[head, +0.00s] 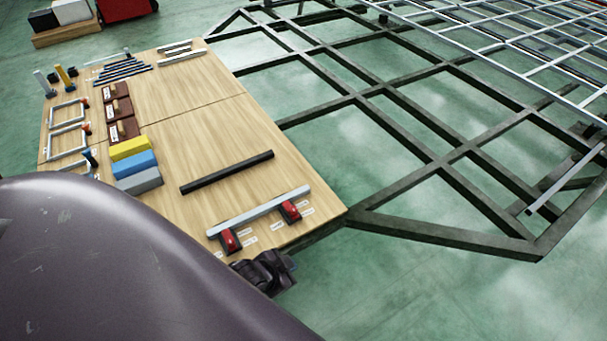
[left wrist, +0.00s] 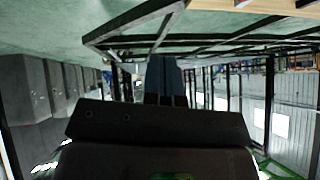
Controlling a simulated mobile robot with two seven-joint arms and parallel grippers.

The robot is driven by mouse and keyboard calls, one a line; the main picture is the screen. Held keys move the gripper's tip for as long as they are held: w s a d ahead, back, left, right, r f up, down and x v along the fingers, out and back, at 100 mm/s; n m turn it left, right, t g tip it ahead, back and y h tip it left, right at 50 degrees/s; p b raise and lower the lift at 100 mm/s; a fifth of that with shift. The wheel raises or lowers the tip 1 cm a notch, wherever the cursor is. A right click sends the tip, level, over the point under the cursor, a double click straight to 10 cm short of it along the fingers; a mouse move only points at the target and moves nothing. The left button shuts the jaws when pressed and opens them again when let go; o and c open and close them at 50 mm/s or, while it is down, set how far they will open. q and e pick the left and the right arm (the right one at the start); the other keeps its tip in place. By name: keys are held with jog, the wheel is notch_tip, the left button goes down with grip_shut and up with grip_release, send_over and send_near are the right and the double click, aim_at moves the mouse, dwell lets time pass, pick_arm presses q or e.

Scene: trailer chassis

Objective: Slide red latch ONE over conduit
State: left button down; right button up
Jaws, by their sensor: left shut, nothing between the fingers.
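Two red latches with dark parts, one at the left (head: 229,241) and one at the right (head: 291,211), sit near the front edge of the wooden table. A light grey conduit bar (head: 258,212) lies along them on their far side. The small labels are too small to read, so I cannot tell which latch is ONE. My left gripper (head: 268,272) shows dark just beyond the table's front edge, below the latches and apart from them. In the left wrist view its fingers (left wrist: 166,80) are together and empty. My right gripper is not in view.
A black bar (head: 227,172) lies behind the conduit. Yellow, blue and grey blocks (head: 137,165) stand at the table's left. A dark trailer frame (head: 440,165) stands beside the table on the right.

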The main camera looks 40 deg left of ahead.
aim_at(297, 216)
pick_arm(q)
jog(key=w+f+m+g+y+b, duration=0.1)
jog(key=w+f+m+g+b, duration=0.2)
jog(key=w, duration=0.4)
jog(key=w+f+m+g+b, duration=0.1)
jog(key=w+f+m+g, duration=0.1)
jog(key=w+f+m, duration=0.35)
jog(key=w+a+r+m+g+y+b, duration=0.1)
jog(key=w+a+g+y, duration=0.1)
jog(key=w, duration=0.4)
jog(key=w+a+r+m+g+y+b, duration=0.1)
jog(key=w+a+m+g+y, duration=0.1)
jog(key=w+a, duration=0.2)
jog(key=shift+w+r+b, duration=0.3)
jog(key=shift+w+b, duration=0.05)
jog(key=shift+w, duration=0.65)
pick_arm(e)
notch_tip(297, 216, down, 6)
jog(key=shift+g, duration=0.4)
pick_arm(q)
jog(key=shift+a+m, duration=0.1)
jog(key=shift+m, duration=0.15)
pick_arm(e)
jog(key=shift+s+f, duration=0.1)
